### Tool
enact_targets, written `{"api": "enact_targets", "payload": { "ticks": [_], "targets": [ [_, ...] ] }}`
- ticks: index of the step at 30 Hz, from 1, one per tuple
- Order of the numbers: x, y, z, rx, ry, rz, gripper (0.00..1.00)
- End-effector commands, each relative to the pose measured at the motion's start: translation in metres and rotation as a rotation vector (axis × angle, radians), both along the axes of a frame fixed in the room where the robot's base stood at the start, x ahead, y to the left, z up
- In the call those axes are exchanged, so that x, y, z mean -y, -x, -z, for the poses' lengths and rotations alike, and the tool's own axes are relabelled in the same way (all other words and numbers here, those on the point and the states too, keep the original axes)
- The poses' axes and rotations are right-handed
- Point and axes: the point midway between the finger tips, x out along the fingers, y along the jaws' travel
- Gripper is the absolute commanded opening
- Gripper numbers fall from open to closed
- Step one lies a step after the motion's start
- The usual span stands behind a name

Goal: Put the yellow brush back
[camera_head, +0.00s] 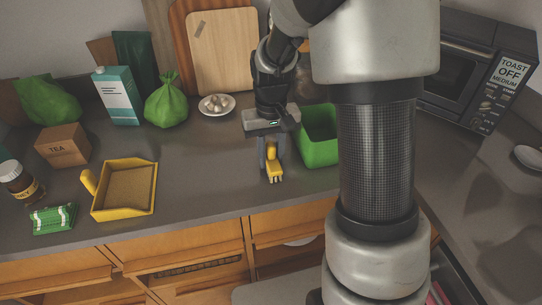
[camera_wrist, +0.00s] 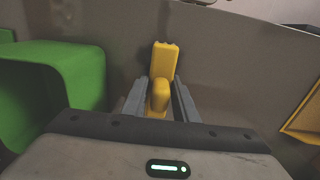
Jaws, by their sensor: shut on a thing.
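The yellow brush (camera_head: 274,170) is between the fingers of my gripper (camera_head: 270,152), over the counter in front of the green bin. My gripper points down and is shut on the brush. In the wrist view the brush (camera_wrist: 164,62) shows between the two grey fingers (camera_wrist: 159,100), its blocky end reaching past the fingertips. I cannot tell whether the brush touches the counter. A yellow dustpan (camera_head: 125,189) lies on the counter to the left, and its edge shows at the right of the wrist view (camera_wrist: 303,122).
A green bin (camera_head: 320,150) stands close to the right of my gripper. A bowl (camera_head: 217,106), green bag (camera_head: 166,103), carton (camera_head: 117,97) and tea box (camera_head: 62,146) stand farther left. Counter (camera_head: 205,175) between dustpan and brush is clear. A toaster oven (camera_head: 470,70) stands at right.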

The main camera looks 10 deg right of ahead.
Motion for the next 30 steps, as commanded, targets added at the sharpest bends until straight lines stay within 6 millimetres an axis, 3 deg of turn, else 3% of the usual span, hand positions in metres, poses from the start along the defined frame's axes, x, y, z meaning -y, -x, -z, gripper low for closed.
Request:
{"api": "enact_targets", "payload": {
  "ticks": [5,6,9,20,30],
  "targets": [
    [0.0,0.0,0.004,0.0,0.0,0.0,0.02],
    [0.0,0.0,0.003,0.0,0.0,0.0,0.33],
    [0.0,0.0,0.003,0.0,0.0,0.0,0.45],
    [0.0,-0.001,-0.005,0.002,0.0,0.0,0.45],
    [0.0,-0.001,-0.071,0.005,0.0,0.0,0.45]
  ]
}}
